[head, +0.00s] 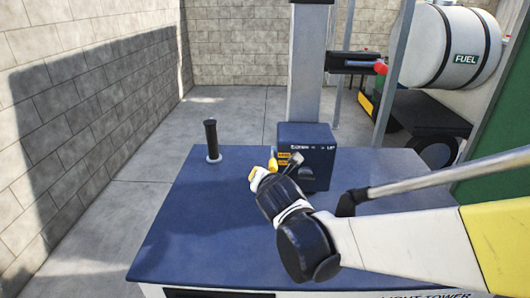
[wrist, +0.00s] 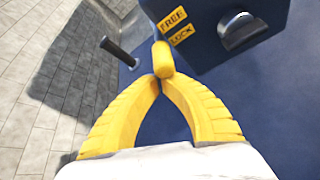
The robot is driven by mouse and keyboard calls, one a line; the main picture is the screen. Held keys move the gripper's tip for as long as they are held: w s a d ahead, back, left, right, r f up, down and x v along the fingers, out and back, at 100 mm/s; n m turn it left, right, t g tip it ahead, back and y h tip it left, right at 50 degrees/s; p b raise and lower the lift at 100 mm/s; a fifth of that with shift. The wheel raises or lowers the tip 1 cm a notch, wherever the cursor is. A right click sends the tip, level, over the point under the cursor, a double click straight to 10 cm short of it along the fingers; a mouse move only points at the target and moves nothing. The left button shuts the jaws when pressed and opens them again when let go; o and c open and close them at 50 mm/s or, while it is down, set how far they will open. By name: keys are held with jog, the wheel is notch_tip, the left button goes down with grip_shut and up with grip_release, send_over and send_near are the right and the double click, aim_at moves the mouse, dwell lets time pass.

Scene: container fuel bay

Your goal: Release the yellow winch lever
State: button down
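The yellow winch lever (head: 272,163) stands at the left front of the dark blue winch box (head: 318,158). In the wrist view the lever (wrist: 163,60) is a short rounded yellow bar beside the FREE and LOCK labels (wrist: 176,27), with its near end overlapping my fingertips. My gripper (head: 258,177) has yellow fingers. In the wrist view its fingertips (wrist: 158,82) come together right at the lever's near end, with no clear gap between them. In the head view the lever shows just right of the fingers. I cannot tell whether they touch it.
A black upright handle (head: 211,140) stands left on the blue deck (head: 190,225). A grey mast (head: 309,60) rises behind the box. A grey knob (wrist: 240,32) sits on its face. A fuel tank (head: 440,45) is at the back right.

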jog(key=w+r+g+p, duration=0.3)
jog(key=r+g+p, duration=0.4)
jog(key=p, duration=0.3)
jog(key=shift+r+m+p, duration=0.35)
jog(key=shift+r+m, duration=0.05)
jog(key=shift+r, duration=0.45)
jog(key=shift+w, duration=0.15)
notch_tip(320, 180, down, 3)
jog(key=s+a+b, duration=0.2)
jog(key=s, duration=0.1)
jog(key=w+p+v, duration=0.1)
jog(key=p+v, duration=0.1)
jog(key=v, duration=0.8)
jog(key=shift+r, duration=0.55)
jog(key=shift+s, duration=0.1)
